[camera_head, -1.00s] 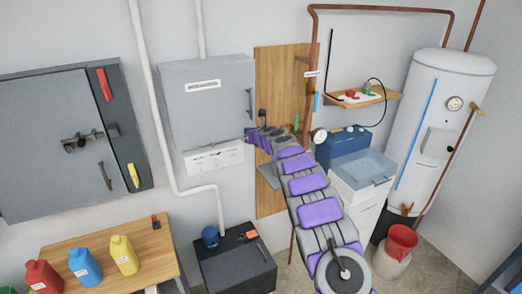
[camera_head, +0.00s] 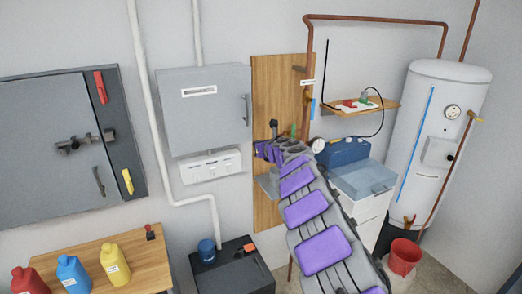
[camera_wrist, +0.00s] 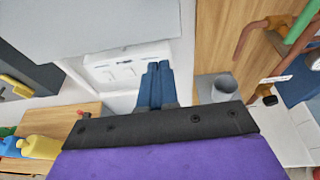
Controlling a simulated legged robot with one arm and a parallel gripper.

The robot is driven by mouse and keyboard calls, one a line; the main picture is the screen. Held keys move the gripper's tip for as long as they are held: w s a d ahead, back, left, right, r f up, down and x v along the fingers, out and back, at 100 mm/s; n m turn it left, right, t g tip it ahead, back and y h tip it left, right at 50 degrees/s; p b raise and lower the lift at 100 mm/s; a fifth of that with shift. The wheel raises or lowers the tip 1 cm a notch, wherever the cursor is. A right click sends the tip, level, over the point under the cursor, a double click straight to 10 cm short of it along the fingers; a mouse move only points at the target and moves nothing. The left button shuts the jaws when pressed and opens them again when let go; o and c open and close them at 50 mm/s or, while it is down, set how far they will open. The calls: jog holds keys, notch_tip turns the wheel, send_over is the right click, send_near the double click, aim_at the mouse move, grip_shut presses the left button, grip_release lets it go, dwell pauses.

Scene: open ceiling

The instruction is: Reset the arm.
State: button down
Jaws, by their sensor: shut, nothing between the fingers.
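My arm (camera_head: 318,225) with purple pads reaches from the bottom of the head view up and away toward the wooden wall panel. Its far end is near the panel, right of the grey wall cabinet, and my gripper's fingertips are hard to make out there. In the wrist view my gripper (camera_wrist: 155,84) shows two blue fingers side by side, shut with nothing between them. The fingers overlap the white switch panel (camera_wrist: 125,68) in that picture; I cannot tell the distance. The purple and black wrist part fills the bottom of the wrist view.
A grey wall cabinet (camera_head: 203,108) hangs left of the wooden panel (camera_head: 268,90). A copper pipe (camera_head: 309,60), a small shelf (camera_head: 362,106) and a white tank (camera_head: 432,150) are to the right. A wooden table (camera_head: 135,262) with coloured jugs is at lower left.

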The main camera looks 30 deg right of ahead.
jog(key=v, duration=0.1)
jog(key=b+v, duration=0.1)
jog(key=shift+s+a+r, duration=0.15)
jog(key=shift+s+a, duration=0.15)
